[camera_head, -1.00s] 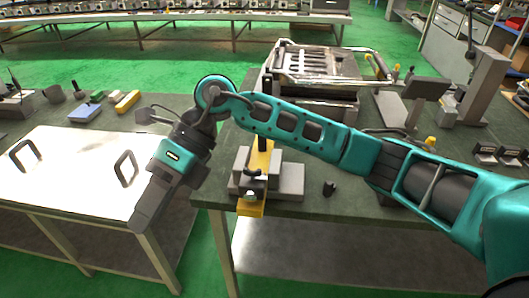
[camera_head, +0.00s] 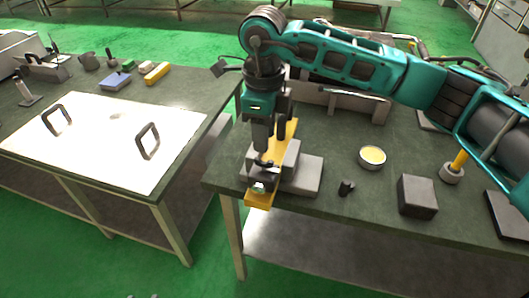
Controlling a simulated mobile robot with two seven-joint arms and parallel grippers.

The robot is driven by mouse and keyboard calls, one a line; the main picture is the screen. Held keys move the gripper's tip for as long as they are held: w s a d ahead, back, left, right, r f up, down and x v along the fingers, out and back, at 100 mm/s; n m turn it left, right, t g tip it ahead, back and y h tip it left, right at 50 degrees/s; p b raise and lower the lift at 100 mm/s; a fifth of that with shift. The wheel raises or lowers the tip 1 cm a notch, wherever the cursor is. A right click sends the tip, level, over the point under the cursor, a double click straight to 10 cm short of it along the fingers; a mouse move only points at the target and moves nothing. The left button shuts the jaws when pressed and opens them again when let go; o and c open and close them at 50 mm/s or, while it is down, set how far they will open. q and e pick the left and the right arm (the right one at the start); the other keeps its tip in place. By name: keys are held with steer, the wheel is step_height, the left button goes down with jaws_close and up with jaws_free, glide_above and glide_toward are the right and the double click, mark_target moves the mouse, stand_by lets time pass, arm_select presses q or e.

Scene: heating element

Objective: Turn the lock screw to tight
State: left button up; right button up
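A fixture of grey blocks (camera_head: 305,178) with a yellow bar (camera_head: 258,199) stands at the front left corner of the right-hand table. A small dark screw-like part with a metal end (camera_head: 260,184) sits on the bar's front end; I take it for the lock screw. Whether it is tight does not show. My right gripper (camera_head: 263,148) points straight down just above and behind this part, with its tip close to the fixture. Its fingers merge into one dark shape, so their opening and any contact are unclear. My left gripper is not in view.
On the same table are a small black part (camera_head: 346,187), a round dish with yellow contents (camera_head: 372,156) and a dark block (camera_head: 417,196). A white panel with two black handles (camera_head: 105,150) lies on the left table. A gap separates the tables.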

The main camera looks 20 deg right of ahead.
mark_target(264, 159)
step_height(264, 159, down, 6)
steer(key=shift+f, duration=0.15)
stand_by(0.3)
jaws_close()
